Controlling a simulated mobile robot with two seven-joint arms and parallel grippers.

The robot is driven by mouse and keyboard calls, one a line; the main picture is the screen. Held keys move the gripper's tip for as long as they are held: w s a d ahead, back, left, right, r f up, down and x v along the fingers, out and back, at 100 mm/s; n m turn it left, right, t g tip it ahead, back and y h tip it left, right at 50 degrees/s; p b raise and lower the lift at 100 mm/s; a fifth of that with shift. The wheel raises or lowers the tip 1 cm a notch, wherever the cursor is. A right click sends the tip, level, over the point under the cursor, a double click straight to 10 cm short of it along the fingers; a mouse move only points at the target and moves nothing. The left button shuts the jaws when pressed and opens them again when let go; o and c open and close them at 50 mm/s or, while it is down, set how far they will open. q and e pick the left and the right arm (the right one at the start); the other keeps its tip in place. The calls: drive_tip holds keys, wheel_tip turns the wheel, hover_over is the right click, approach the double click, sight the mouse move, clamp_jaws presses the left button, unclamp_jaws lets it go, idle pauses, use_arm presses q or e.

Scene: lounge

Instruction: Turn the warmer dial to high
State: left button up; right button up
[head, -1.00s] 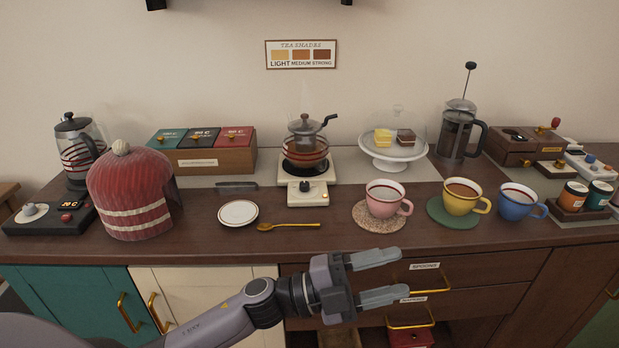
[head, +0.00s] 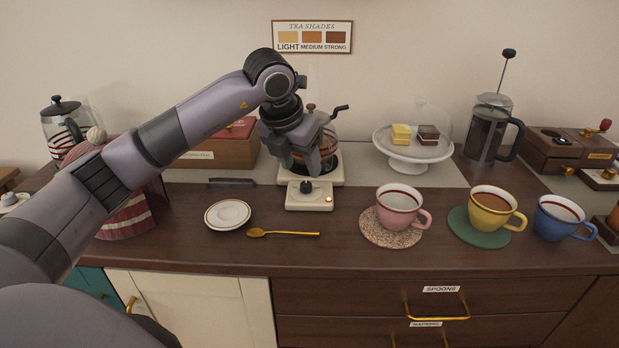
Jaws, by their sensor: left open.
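The cream warmer (head: 321,201) stands on the counter, with a black dial (head: 306,187) on its front panel and a small lit lamp to the dial's right. The dial's setting is too small to read. A glass teapot (head: 329,140) with a black handle sits on the warmer's plate, partly hidden behind my left gripper. My left gripper (head: 307,170) is open and points down, just above and behind the dial in this view; I cannot tell whether it touches it. My right gripper is not in view.
A small saucer (head: 228,214) and a gold spoon (head: 283,233) lie in front of the warmer. A pink cup (head: 398,209) on a coaster stands to the right, and a domed cake stand (head: 410,163) behind it.

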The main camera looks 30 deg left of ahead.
sight(306, 184)
use_arm(q)
drive_tip(key=shift+w+a, duration=0.1)
drive_tip(key=shift+a, duration=0.25)
drive_tip(key=x, duration=0.6)
drive_tip(key=shift+w+f, duration=0.15)
drive_tip(key=shift+f, duration=0.15)
drive_tip(key=shift+c, duration=0.4)
clamp_jaws()
